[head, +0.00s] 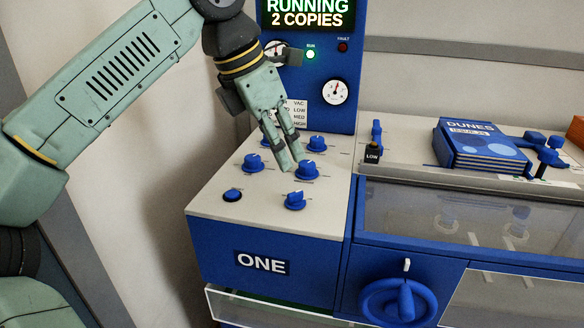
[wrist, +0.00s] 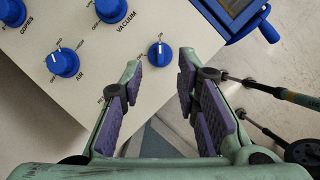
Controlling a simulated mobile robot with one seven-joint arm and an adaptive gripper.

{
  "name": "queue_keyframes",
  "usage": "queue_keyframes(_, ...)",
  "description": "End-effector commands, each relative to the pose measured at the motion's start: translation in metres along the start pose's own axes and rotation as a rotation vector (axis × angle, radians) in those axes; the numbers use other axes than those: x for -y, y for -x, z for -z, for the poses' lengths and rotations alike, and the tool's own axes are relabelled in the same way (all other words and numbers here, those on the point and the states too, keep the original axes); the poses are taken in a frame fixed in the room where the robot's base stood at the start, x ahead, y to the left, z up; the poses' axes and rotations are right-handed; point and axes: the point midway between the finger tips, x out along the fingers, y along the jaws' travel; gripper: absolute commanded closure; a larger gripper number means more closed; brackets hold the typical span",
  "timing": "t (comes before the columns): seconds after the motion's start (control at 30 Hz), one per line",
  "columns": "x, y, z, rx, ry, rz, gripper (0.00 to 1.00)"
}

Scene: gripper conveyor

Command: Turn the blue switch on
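In the wrist view a small round blue switch (wrist: 160,54) with a white pointer mark sits on the pale panel. The mark points roughly up in that picture, and the tiny labels around it are hard to read. My gripper (wrist: 163,78) is open and empty, with its two purple-padded fingers apart and the switch just beyond the gap between them. In the head view my gripper (head: 291,162) reaches down over the panel among several blue knobs. I cannot tell for sure which of them is this switch.
Larger knobs marked AIR (wrist: 63,62) and VACUUM (wrist: 112,9) sit to the left of the switch. A blue display column (head: 310,70) stands behind the pale panel (head: 268,213). A stack of DUNES booklets (head: 482,145) lies to the right. The panel edge and floor show beside my fingers.

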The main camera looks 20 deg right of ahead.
Motion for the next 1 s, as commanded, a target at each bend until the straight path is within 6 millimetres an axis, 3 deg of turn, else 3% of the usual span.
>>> queue_keyframes(0.2, 0.0, 0.022, 0.0, 0.001, 0.0, 0.0, 0.71)
queue_keyframes(0.73, 0.002, 0.024, -0.002, 0.017, -0.006, 0.007, 0.71)
queue_keyframes(0.87, 0.026, 0.03, -0.025, 0.209, -0.059, 0.075, 0.71)
queue_keyframes(0.97, 0.063, 0.058, -0.051, 0.495, -0.121, 0.174, 0.71)
queue_keyframes(1.0, 0.08, 0.078, -0.057, 0.631, -0.142, 0.22, 0.71)
